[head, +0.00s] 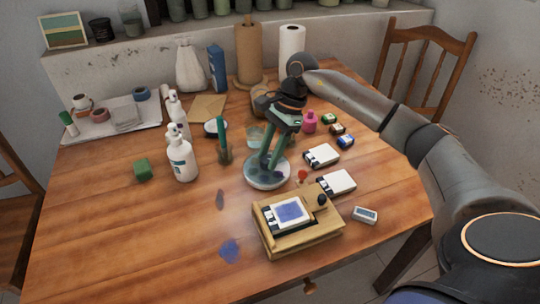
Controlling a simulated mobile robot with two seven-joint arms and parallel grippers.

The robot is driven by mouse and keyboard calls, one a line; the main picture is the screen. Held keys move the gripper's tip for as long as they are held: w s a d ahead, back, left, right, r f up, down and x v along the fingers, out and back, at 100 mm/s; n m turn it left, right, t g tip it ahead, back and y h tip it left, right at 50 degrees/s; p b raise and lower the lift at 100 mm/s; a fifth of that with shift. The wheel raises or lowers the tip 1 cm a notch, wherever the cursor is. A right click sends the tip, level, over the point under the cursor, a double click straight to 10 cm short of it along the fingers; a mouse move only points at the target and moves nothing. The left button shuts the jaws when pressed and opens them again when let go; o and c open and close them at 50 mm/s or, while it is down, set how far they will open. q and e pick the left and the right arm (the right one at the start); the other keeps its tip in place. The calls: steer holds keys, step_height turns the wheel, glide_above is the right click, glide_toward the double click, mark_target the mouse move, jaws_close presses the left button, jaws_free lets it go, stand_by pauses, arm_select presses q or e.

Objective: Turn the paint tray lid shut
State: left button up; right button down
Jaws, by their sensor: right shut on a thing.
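A round, pale grey-green dish (267,183), which looks like the paint tray, stands near the middle of the wooden table. My right gripper (269,164) points down over it, its green fingers shut at the dish. The fingers cover part of the dish, so I cannot make out the edge of a lid or how far it is turned. A pale teal, glassy piece (256,136) shows just behind the fingers; I cannot tell whether it belongs to the dish. My left gripper is not in view.
A wooden box (318,236) with a blue pad stands in front of the dish. White cases (337,183) lie to its right. White bottles (182,158) and a dark cup with a green stick (224,150) stand left. The front-left table is mostly clear.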

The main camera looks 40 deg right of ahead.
steer(key=n+g, duration=0.1)
steer(key=n, duration=0.1)
steer(key=shift+w+n+b, duration=0.15)
steer(key=shift+n+b, duration=0.2)
steer(key=shift+n, duration=0.05)
steer(key=shift+n+g+h+b, duration=0.4)
steer(key=shift+n+g, duration=0.1)
steer(key=shift+n, duration=0.9)
steer(key=shift+w, duration=0.1)
steer(key=shift+n, duration=0.4)
steer(key=c, duration=0.5)
jaws_free()
